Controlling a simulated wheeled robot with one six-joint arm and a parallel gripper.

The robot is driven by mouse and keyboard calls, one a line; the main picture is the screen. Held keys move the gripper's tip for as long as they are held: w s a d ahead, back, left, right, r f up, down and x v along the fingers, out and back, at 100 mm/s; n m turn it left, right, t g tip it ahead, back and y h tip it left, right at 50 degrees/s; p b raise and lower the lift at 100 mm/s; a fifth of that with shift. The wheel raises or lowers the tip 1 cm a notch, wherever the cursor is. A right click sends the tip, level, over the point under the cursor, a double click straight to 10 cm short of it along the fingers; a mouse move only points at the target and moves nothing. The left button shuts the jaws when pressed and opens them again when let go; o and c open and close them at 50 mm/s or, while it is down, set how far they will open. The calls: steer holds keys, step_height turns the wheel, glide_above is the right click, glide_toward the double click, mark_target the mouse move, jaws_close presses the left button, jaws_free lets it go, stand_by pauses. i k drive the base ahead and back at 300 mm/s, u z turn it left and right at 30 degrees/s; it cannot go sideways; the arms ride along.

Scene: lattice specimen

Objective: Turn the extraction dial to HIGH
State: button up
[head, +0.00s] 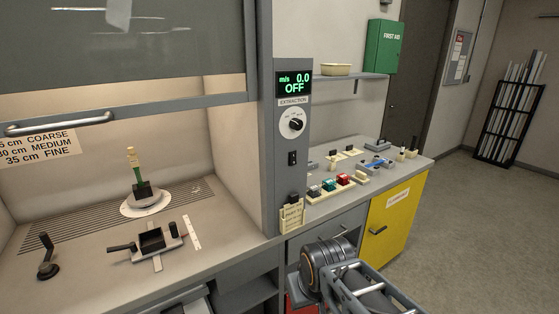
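The extraction dial (292,122) is a black knob on a round white plate, on the grey post at the right side of the fume hood. The display (294,83) above it reads "m/s 0.0 OFF" in green. The knob's white mark points to the upper right; its scale labels are too small to read. My gripper (368,290) shows only in part at the bottom edge, well below and to the right of the dial, apart from it. Its fingertips cannot be made out, so I cannot tell whether it is open.
A black rocker switch (292,158) and a paper tag (292,216) are lower on the post. The hood sash (130,118) is raised at left. A side bench (405,170) with several small items stands at right, above a yellow cabinet (396,218). Open floor lies further right.

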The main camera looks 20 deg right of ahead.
mark_target(296, 124)
steer(key=z, duration=2.2)
steer(key=i, duration=1.8)
steer(key=u, duration=3.25)
